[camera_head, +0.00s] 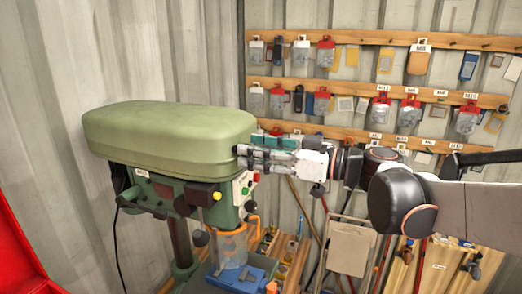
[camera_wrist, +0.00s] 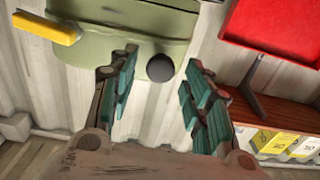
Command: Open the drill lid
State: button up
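The drill lid (camera_head: 165,125) is a long, rounded, pale green cover on top of the green drill press (camera_head: 190,195). It looks closed, lying flat on the drill head. My gripper (camera_head: 243,157) is at the lid's right end, pointing left. In the wrist view my gripper (camera_wrist: 158,67) is open, with its two teal-padded fingers spread apart. A round black knob (camera_wrist: 160,68) on the lid's end (camera_wrist: 85,48) lies between the fingertips. I cannot tell whether either finger touches it. In the head view the knob is hidden by the gripper.
Wooden racks (camera_head: 350,88) with hanging packets line the back wall. A yellow button (camera_head: 217,195) and a clear orange-edged guard (camera_head: 229,248) are below the lid. A red object (camera_head: 22,250) stands at the lower left. The space above the lid is clear.

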jog(key=shift+a, duration=0.1)
grip_shut()
jog(key=shift+w+r+m, duration=0.3)
jog(key=shift+r+m, duration=0.1)
jog(key=shift+r, duration=0.3)
jog(key=w+d+r+m+p, duration=0.2)
jog(key=w+d+r+m, duration=0.2)
jog(key=w+r+m, duration=0.55)
jog(key=w+d+m, duration=0.2)
jog(key=w+m, duration=0.2)
jog(key=w, duration=0.3)
jog(key=w+d+m+b, duration=0.1)
jog(key=w+d+m, duration=0.2)
jog(key=w+m, duration=0.2)
jog(key=shift+w+f, duration=0.2)
jog(key=shift+w, duration=1.2)
